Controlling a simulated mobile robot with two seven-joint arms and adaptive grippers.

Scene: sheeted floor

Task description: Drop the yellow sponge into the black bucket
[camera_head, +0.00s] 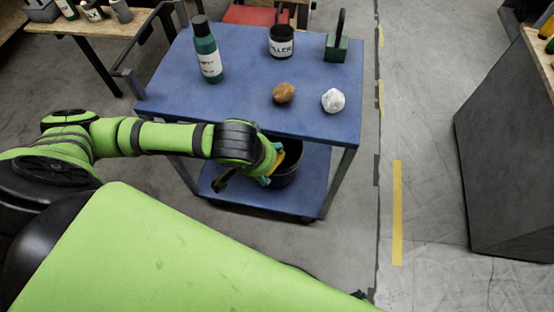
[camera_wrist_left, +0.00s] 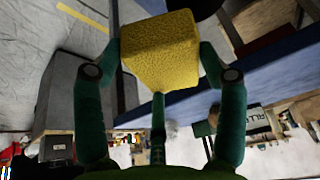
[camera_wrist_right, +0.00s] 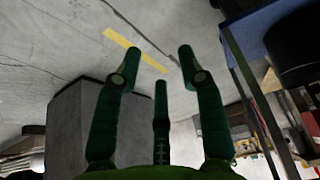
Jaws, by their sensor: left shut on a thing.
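The yellow sponge (camera_wrist_left: 160,50) is a block held between the green fingers of my left gripper (camera_wrist_left: 161,52) in the left wrist view. In the head view the left gripper (camera_head: 270,172) is beside the cart's near edge, in front of the black bucket, and mostly hides the sponge. The black bucket (camera_head: 290,172) stands on the cart's lower shelf, partly hidden by the arm and the top shelf. It also shows in the right wrist view (camera_wrist_right: 300,45).
The blue cart (camera_head: 240,85) overhangs the bucket with its top shelf.

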